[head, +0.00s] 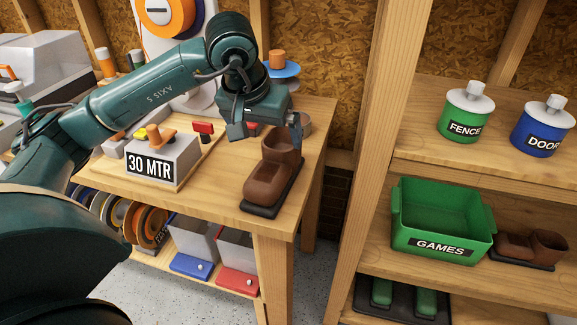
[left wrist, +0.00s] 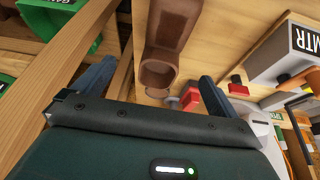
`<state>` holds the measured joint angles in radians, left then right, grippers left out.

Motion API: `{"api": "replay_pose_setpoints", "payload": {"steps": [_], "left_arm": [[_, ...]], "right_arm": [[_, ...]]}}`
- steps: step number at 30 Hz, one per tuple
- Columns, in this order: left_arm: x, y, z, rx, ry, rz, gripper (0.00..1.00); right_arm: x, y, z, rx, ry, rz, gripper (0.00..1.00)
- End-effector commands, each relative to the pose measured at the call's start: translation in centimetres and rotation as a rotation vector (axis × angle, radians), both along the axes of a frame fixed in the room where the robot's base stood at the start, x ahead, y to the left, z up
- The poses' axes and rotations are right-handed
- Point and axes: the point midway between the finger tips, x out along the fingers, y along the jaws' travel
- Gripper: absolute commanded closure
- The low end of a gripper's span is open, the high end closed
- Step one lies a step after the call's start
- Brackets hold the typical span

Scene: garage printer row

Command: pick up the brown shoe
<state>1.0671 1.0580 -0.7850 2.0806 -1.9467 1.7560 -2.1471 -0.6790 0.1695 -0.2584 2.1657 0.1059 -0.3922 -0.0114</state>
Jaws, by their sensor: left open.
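A brown shoe (head: 270,172) stands upright on a dark base near the right end of the wooden bench, its toe toward the front edge. My left gripper (head: 266,130) is open just above and behind it, with one finger on each side of the ankle opening. In the left wrist view the shoe (left wrist: 172,35) shows ahead, between the open fingers of my left gripper (left wrist: 155,75). I cannot tell whether a finger touches it. A second brown shoe (head: 530,246) sits on the right shelf. My right gripper is not in view.
On the bench (head: 210,197), a grey box marked 30 MTR (head: 162,158) stands left of the shoe. A small red-topped item (head: 203,130) lies behind. A wooden post (head: 372,150) and shelf with a green GAMES bin (head: 440,240) stand right.

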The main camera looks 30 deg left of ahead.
Motion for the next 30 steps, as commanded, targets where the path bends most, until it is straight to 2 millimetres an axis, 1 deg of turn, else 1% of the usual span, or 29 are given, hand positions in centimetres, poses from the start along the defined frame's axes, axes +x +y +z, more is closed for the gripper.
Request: {"api": "replay_pose_setpoints", "payload": {"steps": [2, 4, 13, 15, 22, 27, 30], "left_arm": [[0.1, 0.7, 0.1, 0.033, -0.008, 0.001, 0.02], [0.4, 1.0, -0.4, 0.042, -0.007, -0.001, 0.02], [2.3, 1.2, -5.5, 0.038, -0.004, 0.000, 0.02], [2.7, 1.2, -6.3, 0.038, -0.007, 0.001, 0.02], [3.2, 1.2, -7.8, 0.036, -0.006, -0.001, 0.02], [4.0, 1.3, -10.4, 0.036, -0.005, 0.000, 0.02], [4.5, 1.3, -11.4, 0.034, -0.007, 0.000, 0.02]], "right_arm": [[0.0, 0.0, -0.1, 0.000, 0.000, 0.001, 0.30], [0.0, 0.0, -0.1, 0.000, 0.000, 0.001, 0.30], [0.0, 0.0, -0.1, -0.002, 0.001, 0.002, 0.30], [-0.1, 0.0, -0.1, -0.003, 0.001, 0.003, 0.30], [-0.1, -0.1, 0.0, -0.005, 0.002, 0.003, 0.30], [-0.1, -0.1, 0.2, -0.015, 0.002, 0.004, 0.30], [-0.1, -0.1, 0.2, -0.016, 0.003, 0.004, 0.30]]}}
